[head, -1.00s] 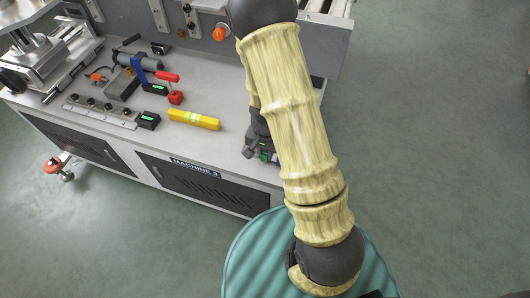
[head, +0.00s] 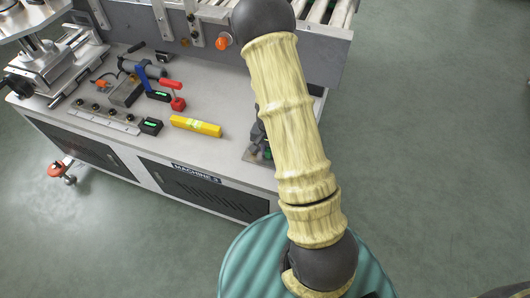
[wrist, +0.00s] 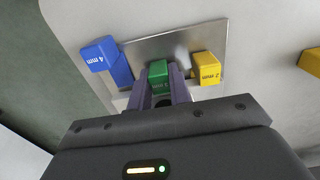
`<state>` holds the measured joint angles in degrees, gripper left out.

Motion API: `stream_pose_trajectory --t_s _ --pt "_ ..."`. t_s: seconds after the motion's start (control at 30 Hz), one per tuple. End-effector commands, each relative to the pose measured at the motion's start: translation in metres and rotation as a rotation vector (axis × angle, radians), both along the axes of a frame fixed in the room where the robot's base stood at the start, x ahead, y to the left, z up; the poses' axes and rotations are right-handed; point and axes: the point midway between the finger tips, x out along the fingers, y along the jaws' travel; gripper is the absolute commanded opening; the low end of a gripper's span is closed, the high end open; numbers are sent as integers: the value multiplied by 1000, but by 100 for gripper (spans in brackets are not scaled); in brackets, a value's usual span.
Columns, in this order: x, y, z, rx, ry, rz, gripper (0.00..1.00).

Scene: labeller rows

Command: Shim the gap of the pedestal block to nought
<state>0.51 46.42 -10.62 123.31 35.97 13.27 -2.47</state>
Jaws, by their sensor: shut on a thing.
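In the wrist view my gripper (wrist: 159,84) is shut on the green block (wrist: 158,72), with one dark finger on each side of it. The green block's label is too dim to read. A blue block marked 4 mm (wrist: 98,56) is to its left and a yellow block marked 2 mm (wrist: 208,66) to its right, over a metal plate (wrist: 178,44). In the head view my gripper (head: 260,137) is mostly behind my arm, at the right end of the bench. I cannot tell for certain which part is the pedestal block; a grey block (head: 126,92) stands at the bench's left.
A yellow spirit level (head: 195,126) lies mid-bench. Left of it are a small box with a green display (head: 151,126), a red-handled clamp (head: 177,100) and a metal strip with knobs (head: 103,115). A back panel with an orange knob (head: 223,42) bounds the bench.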

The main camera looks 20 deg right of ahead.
Motion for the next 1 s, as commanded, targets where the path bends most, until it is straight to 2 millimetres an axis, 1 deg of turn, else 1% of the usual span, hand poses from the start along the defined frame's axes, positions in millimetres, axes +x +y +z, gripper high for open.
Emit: stream_pose_trajectory --t_s 0.13,0.17,0.2,0.27,0.53,0.67,0.77,0.87,1.0 --pt "1 0 0 -1 -3 -1 0" --pt "1 0 0 -1 -3 -1 23" --pt "1 0 0 -1 -3 -1 31" --pt "1 0 0 -1 -3 -1 42" --pt "0 1 1 -1 -2 1 42" --pt "1 1 7 -1 -3 2 42" --pt "1 1 19 -2 -4 1 42" --pt "1 1 36 -2 -4 3 42" --pt "1 1 65 -2 -5 3 42"
